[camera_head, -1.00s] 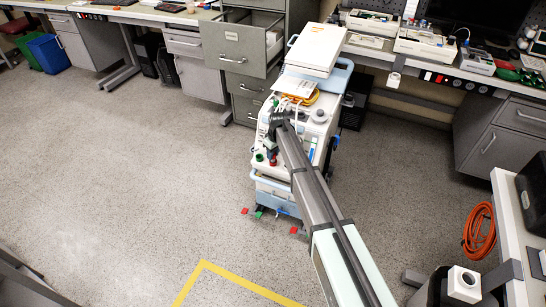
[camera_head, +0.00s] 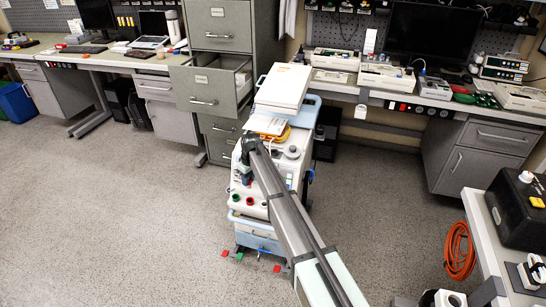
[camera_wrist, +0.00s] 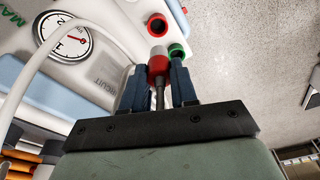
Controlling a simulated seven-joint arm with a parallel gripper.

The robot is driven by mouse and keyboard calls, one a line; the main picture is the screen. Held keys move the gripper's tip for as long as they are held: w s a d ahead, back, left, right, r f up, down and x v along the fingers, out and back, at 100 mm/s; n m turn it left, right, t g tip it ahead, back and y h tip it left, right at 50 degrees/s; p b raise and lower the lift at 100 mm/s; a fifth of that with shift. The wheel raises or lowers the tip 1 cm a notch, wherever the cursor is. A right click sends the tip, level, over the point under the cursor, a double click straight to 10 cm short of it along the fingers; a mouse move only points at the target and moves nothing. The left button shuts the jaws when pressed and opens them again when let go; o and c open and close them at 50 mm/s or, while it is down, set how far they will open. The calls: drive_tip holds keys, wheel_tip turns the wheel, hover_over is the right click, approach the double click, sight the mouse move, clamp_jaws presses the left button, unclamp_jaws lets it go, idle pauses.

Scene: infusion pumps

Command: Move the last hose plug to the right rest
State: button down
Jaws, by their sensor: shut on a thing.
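My gripper (camera_wrist: 159,88) is shut on a red-and-white hose plug (camera_wrist: 157,66), held between its two blue-grey fingers in the wrist view. Beyond the plug are a red-ringed round fitting (camera_wrist: 157,25) and a green-ringed one (camera_wrist: 177,51). The plug overlaps the fittings in this view, so I cannot tell whether it touches either. In the head view my gripper (camera_head: 246,172) is over the front of the white wheeled machine (camera_head: 292,153); the plug cannot be made out clearly there. I cannot tell which fitting, if any, is the right rest.
A round gauge (camera_wrist: 64,36) and a curved white hose (camera_wrist: 28,84) are close on the left in the wrist view. Orange tubing (camera_wrist: 19,157) is at lower left. An open cabinet drawer (camera_head: 209,88) stands behind the machine. The floor at left is clear.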

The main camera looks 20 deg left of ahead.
drive_tip(key=shift+r, duration=0.1)
wheel_tip(320, 180, up, 18)
drive_tip(key=w+d, duration=0.3)
drive_tip(key=w, duration=0.4)
drive_tip(key=w+d, duration=0.4)
drive_tip(key=w, duration=0.4)
drive_tip(key=shift+s+f, duration=0.15)
drive_tip(key=shift+f, duration=2.65)
drive_tip(key=shift+f, duration=1.6)
drive_tip(key=c, duration=0.8)
unclamp_jaws()
